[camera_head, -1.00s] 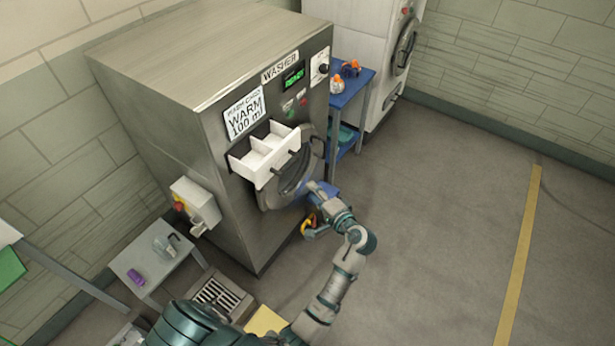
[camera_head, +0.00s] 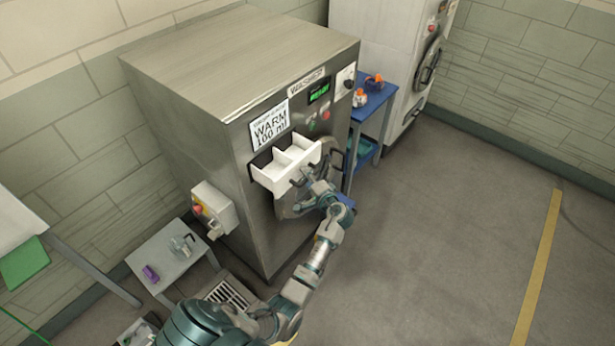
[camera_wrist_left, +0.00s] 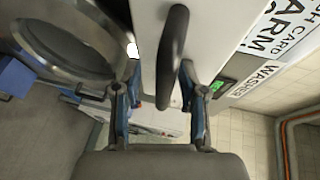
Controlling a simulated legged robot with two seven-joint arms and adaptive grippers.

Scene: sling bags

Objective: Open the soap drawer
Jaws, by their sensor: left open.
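The soap drawer (camera_head: 268,178) is a white tray with compartments. It sticks out from the front of the steel washer (camera_head: 235,150), above the round door (camera_head: 290,205). My left gripper (camera_head: 308,178) is at the right part of the drawer's front, and its arm hides part of the door. In the left wrist view the drawer front is pale (camera_wrist_left: 205,35) and carries a dark handle (camera_wrist_left: 172,50). The open left fingers (camera_wrist_left: 158,80) stand on either side of the handle in that picture; I cannot tell whether they touch it. My right gripper is not in view.
A blue table (camera_head: 372,108) with orange-topped items stands right of the washer, beside a white machine (camera_head: 375,45). The floor at right is clear.

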